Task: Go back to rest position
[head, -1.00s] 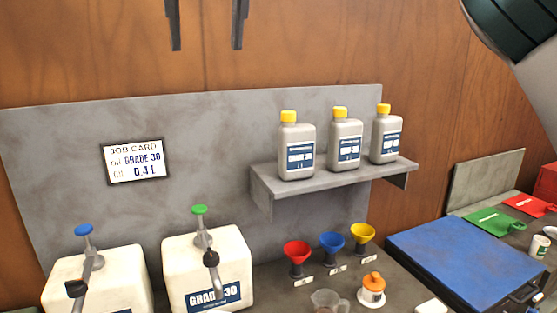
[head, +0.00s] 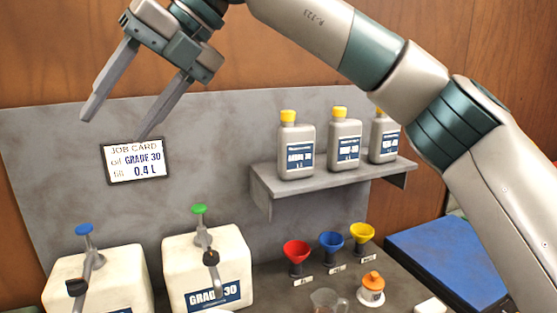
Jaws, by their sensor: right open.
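My right gripper (head: 115,112) is open and empty, high at the upper left of the head view, in front of the grey back panel. Its two fingers point down and to the left, with one fingertip just above the job card (head: 136,161) in the picture. The card reads grade 30, 0.4 L. My right arm reaches in from the right edge, across the top of the view, and partly covers the rightmost bottle on the shelf. My left gripper is not in view.
Three yellow-capped bottles (head: 344,148) stand on a grey shelf (head: 283,188). Two white containers with taps (head: 208,268) stand below left. Red (head: 297,252), blue (head: 331,244) and yellow (head: 362,233) funnels, an orange-topped item (head: 372,286), a clear jug (head: 326,301) and a blue mat (head: 425,255) are on the bench.

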